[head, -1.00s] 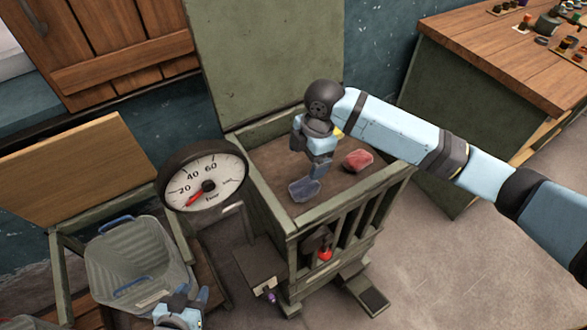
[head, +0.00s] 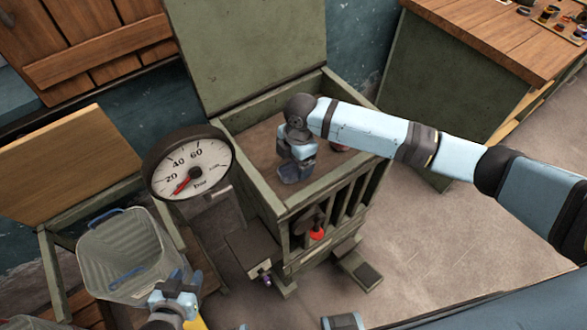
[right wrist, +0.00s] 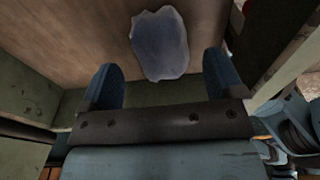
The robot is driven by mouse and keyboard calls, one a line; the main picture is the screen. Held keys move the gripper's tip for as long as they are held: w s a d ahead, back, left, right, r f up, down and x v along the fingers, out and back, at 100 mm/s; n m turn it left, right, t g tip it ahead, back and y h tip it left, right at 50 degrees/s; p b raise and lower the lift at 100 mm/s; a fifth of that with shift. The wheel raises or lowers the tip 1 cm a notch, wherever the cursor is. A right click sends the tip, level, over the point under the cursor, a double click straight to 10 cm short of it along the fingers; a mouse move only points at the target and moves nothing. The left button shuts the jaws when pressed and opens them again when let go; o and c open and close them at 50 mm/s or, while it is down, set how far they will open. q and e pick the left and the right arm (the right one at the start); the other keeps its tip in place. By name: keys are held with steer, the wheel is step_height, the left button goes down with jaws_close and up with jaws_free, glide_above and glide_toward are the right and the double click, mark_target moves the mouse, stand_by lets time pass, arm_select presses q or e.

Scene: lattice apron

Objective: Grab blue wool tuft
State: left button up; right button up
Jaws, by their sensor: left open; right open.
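The blue wool tuft (head: 289,174) lies on the brown floor of the green open-topped box (head: 238,128). In the right wrist view the tuft (right wrist: 160,44) is pale blue-grey and lies just beyond the fingertips. My right gripper (head: 293,164) is over the box, pointing down, and partly covers the tuft in the head view. Its two fingers (right wrist: 160,78) are spread with nothing between them. My left gripper (head: 182,286) is open and empty at the lower left, by the clear plastic bin.
A red lump (head: 339,148) in the box is mostly hidden behind my right arm. A round gauge (head: 190,165) stands at the box's left. The clear bin (head: 135,255) is at lower left; a wooden-topped bench (head: 490,40) is at upper right.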

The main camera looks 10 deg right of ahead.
mark_target(294, 165)
steer(key=f, duration=0.3)
steer(key=shift+s+a+f, duration=0.1)
steer(key=shift+s, duration=0.1)
steer(key=c, duration=1)
steer(key=shift+o, duration=0.2)
